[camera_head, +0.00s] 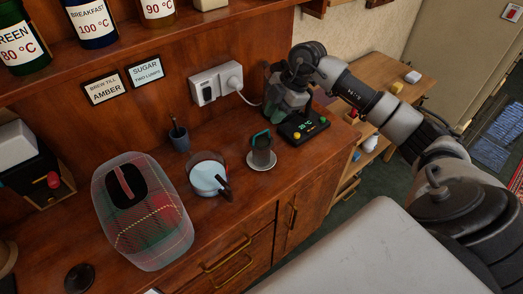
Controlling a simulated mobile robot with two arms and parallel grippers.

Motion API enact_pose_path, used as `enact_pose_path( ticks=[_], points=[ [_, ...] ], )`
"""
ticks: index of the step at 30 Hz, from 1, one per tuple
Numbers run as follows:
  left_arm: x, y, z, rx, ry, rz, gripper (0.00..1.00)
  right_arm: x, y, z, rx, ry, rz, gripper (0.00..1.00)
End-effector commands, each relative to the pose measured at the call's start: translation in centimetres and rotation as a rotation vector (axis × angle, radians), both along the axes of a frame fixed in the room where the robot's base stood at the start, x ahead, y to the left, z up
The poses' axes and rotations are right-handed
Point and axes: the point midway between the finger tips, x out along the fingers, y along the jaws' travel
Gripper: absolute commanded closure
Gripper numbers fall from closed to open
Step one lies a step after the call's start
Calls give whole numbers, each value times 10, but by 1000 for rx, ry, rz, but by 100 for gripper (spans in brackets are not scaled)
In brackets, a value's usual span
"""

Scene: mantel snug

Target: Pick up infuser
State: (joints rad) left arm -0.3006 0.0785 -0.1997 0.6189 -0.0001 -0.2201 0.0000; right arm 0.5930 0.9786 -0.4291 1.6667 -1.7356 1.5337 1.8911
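The gripper is apart from the infuser. Its fingers are small and dark against the kettle, so I cannot tell whether they are open or shut on its handle. My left gripper is not in view.
A wall socket (215,83) has a white cord. The counter's front is mostly clear.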

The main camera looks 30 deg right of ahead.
Motion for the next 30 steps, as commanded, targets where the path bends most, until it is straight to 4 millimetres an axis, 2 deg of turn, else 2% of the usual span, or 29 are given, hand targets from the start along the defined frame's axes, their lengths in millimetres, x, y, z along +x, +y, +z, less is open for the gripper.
enact_pose_path(
  ticks=[3,11,18,27,30],
  points=[
    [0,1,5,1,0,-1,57,3,7,-14,4,1,2,81],
    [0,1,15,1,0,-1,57,8,15,-34,6,2,3,81],
    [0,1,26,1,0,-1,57,16,26,-66,6,-2,3,81],
    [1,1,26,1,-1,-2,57,17,27,-71,3,-3,4,81],
    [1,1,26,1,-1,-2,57,17,27,-71,3,-3,4,97]
  ],
)
